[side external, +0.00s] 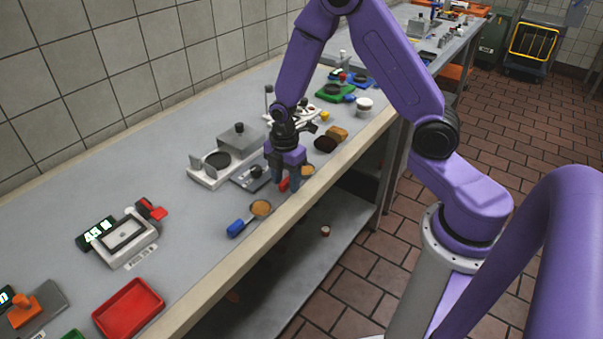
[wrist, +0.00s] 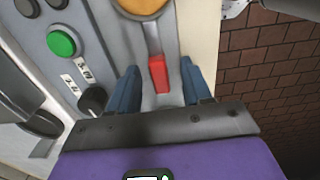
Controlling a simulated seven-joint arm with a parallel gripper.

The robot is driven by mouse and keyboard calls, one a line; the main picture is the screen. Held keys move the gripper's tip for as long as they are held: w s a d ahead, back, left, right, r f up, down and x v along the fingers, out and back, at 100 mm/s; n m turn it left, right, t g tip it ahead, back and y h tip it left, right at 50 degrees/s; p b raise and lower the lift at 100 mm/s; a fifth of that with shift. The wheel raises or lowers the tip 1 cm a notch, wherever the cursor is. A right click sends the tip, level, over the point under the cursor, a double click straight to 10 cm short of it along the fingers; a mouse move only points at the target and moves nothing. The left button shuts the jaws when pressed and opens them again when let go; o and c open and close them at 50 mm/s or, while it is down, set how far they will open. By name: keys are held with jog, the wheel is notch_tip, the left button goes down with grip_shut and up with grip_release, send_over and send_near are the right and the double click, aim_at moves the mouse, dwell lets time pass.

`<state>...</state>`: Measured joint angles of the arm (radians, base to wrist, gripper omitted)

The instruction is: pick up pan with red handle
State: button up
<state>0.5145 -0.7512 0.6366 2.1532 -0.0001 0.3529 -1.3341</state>
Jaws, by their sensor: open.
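The pan with the red handle (wrist: 158,74) lies on the counter near its front edge. In the wrist view its round pan part (wrist: 143,6), filled with something orange-brown, is cut off at the top. In the side view its pan part (side external: 307,170) shows just right of my gripper, and its red handle (side external: 284,184) is partly hidden by the fingers. My gripper (wrist: 157,80) is open and points down, with one finger on each side of the red handle. I cannot tell whether a finger touches it.
A pan with a blue handle (side external: 237,228) lies nearby, left of my gripper. A machine with a green button (wrist: 61,41) and a black knob (wrist: 93,100) stands close to the left finger. A red tray (side external: 128,308) sits at the front left. The counter's front edge is close.

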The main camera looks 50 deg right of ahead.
grip_shut()
dwell(0.4)
